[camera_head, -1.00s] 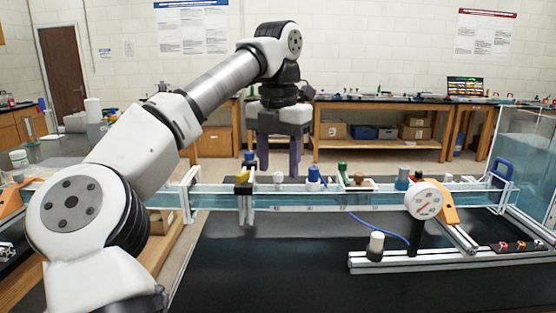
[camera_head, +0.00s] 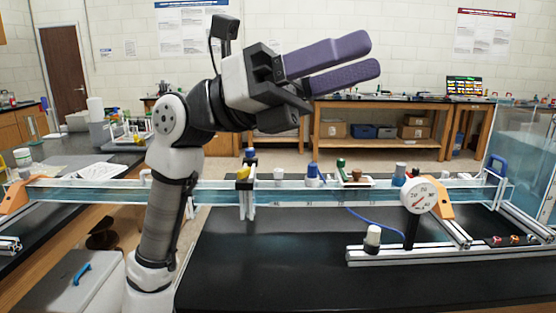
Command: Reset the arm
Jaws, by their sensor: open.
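My gripper (camera_head: 372,60) has two purple fingers, spread apart with nothing between them. It is raised high in the upper middle of the head view and points to the right. My arm (camera_head: 172,170) stands upright at the left of centre and folds over near its top. It hides part of the long clear water channel (camera_head: 300,196) behind it. The gripper is well above the channel in the picture and touches nothing visible.
A round gauge (camera_head: 418,197) stands at the channel's right part, with an aluminium extrusion frame (camera_head: 430,254) on the black bench (camera_head: 300,280). Several small coloured caps and a blue-topped piece (camera_head: 313,174) sit along the channel. A grey box (camera_head: 75,290) is at lower left.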

